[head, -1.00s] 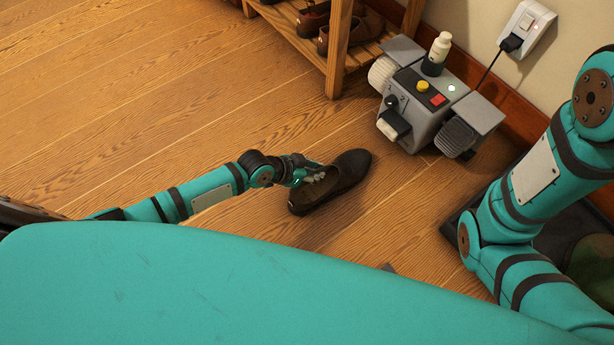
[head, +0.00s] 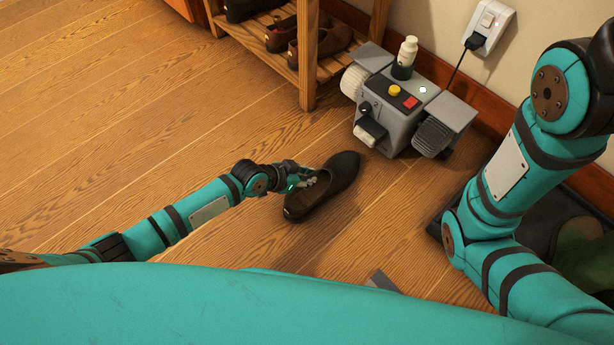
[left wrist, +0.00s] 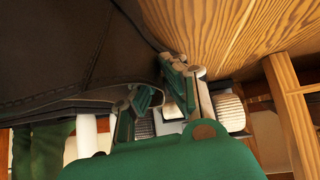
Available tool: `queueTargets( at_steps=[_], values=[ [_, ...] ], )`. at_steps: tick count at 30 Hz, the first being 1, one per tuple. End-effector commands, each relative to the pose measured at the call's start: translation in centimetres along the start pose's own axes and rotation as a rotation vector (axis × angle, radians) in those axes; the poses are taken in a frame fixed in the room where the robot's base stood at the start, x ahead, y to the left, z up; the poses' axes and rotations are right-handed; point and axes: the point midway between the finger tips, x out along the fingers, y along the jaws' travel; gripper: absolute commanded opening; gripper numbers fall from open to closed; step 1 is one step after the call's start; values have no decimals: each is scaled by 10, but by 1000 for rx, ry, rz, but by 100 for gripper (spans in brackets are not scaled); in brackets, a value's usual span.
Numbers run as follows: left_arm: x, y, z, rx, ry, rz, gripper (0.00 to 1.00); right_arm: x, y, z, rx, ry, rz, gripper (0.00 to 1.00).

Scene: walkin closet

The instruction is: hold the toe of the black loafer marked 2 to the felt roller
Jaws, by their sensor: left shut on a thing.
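The black loafer (head: 326,190) is above the wood floor in the head view, toe toward the upper right and heel toward the lower left. A small pale mark shows at its heel, too small to read. My left gripper (head: 309,179) is shut on the loafer's side near the opening. In the left wrist view the dark upper (left wrist: 70,60) fills the upper left, against my left gripper's fingers (left wrist: 165,92). The grey polishing machine (head: 408,108) has a pale roller (head: 353,82), seemingly the felt one, on its left. The toe is apart from it. My right gripper is out of view.
A wooden shoe rack (head: 307,65) with several shoes stands left of the machine. Floor left of the loafer is clear.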

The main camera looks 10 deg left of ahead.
Motion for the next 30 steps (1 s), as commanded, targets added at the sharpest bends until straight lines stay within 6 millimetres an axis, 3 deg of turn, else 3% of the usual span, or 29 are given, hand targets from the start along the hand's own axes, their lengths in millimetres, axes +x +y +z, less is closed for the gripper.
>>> queueTargets(
  at_steps=[30],
  values=[
    [18, -2, -19, 0, 3, 0, 0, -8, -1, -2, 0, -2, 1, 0]
  ],
)
